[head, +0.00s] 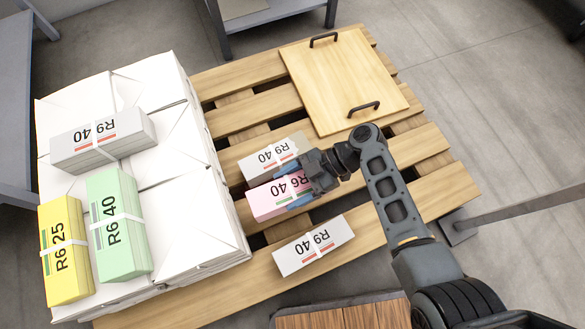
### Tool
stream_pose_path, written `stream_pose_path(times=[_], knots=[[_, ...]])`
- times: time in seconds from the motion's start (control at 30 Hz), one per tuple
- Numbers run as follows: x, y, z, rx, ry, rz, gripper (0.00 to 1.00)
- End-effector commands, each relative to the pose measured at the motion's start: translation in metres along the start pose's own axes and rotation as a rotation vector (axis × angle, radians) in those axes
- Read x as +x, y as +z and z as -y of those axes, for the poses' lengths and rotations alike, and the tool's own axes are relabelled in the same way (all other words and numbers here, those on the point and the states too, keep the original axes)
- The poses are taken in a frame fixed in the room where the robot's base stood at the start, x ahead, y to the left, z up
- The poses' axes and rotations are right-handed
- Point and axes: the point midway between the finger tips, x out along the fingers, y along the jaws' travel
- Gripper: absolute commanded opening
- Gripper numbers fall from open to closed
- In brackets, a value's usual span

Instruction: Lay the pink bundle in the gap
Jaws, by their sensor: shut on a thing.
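The pink bundle (263,204), marked R6 40, lies level near the middle of the slatted pallet. My gripper (299,183) is over its right part, shut on it, with blue fingertips at its long sides. I cannot tell whether the bundle rests on the slats or is slightly above them. A white R9 40 bundle (264,159) is close behind it, partly hidden by my gripper. Another white R9 40 bundle (314,246) lies in front, apart from it. On the white stack at left are a grey-white R9 40 bundle (88,155), a green bundle (120,240) and a yellow bundle (62,268).
The white wrapped stack (185,200) has bare top to the right of the green bundle. A wooden board (335,70) with two black handles lies at the pallet's back right. Bare slats (235,115) show behind the bundles. A metal rail (530,205) stands at right.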

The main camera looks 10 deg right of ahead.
Motion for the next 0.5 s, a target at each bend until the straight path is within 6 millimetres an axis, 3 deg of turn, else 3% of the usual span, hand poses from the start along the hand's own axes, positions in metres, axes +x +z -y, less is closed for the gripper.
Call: stream_pose_path(times=[0.27,0.5], knots=[[0.000,0.000,-0.001,-0.001,0.002,-0.006,0.00],[0.007,0.015,-0.001,-0.001,0.002,-0.006,0.00]])
